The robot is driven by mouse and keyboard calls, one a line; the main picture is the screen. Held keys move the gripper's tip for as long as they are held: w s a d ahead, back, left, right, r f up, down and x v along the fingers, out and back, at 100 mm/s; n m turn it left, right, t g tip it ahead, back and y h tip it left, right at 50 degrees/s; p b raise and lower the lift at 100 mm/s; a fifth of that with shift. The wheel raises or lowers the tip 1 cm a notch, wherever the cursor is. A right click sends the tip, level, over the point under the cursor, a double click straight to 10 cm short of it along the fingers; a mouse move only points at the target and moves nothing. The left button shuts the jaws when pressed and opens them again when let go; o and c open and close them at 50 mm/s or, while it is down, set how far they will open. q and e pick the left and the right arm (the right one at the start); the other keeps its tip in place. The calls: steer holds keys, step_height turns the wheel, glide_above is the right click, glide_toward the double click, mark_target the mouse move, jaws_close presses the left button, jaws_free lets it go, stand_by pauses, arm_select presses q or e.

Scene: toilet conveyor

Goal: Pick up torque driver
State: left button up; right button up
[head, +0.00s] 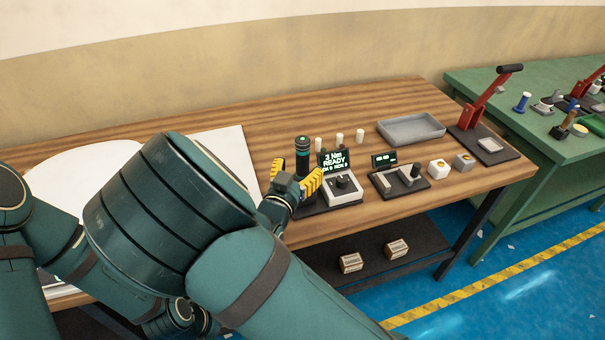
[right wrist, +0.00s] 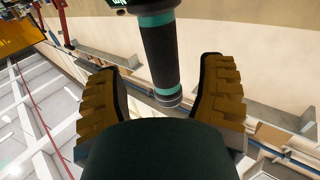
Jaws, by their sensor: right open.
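The torque driver (head: 302,147) is a dark upright cylinder with teal bands, standing at the left of a black station with a small display reading "3 Nm READY" (head: 335,161). My right gripper (head: 295,177) is open, its yellow padded fingers on either side of the driver's lower part, which they partly hide. In the right wrist view the driver (right wrist: 160,55) reaches into the space between the open fingers (right wrist: 163,105), with visible gaps on both sides. My left gripper does not show in the head view.
On the wooden table (head: 430,100), several small white cylinders stand behind the display. A second small device (head: 400,178), a grey tray (head: 410,129) and a red-levered press (head: 485,110) stand to the right. A white sheet (head: 225,150) lies at the left.

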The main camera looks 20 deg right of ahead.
steer(key=shift+b+x, duration=0.45)
steer(key=shift+x, duration=2.35)
steer(key=shift+w+a+f, duration=0.1)
steer(key=shift+a+f, duration=0.05)
steer(key=shift+a, duration=0.05)
jaws_close()
